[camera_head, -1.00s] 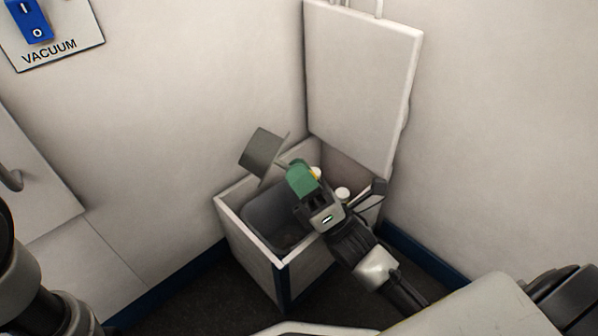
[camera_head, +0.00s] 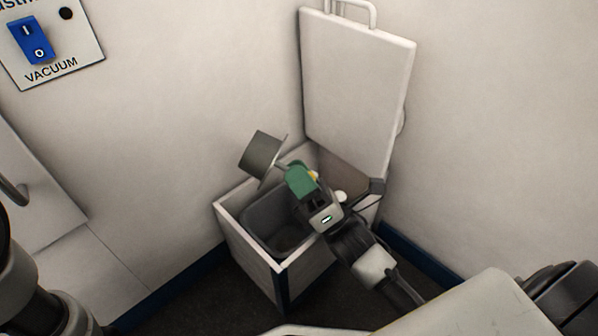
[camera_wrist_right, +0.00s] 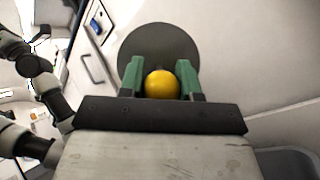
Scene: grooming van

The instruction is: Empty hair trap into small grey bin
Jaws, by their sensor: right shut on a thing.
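The hair trap (camera_head: 259,155) is a grey cup with a flat round flange and a yellow knob. My right gripper (camera_head: 299,178) has green fingers shut on the yellow knob (camera_wrist_right: 162,84), and the round grey flange (camera_wrist_right: 150,50) shows beyond them in the right wrist view. The trap is tilted on its side, above the back left edge of the open white box. The small grey bin (camera_head: 262,222) stands in the left part of that box, and its visible inside looks empty. My left gripper is outside the views; only part of that arm shows.
The white box (camera_head: 250,257) stands in the corner with its lid (camera_head: 358,85) raised against the wall. A vacuum switch panel (camera_head: 62,62) is on the left wall.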

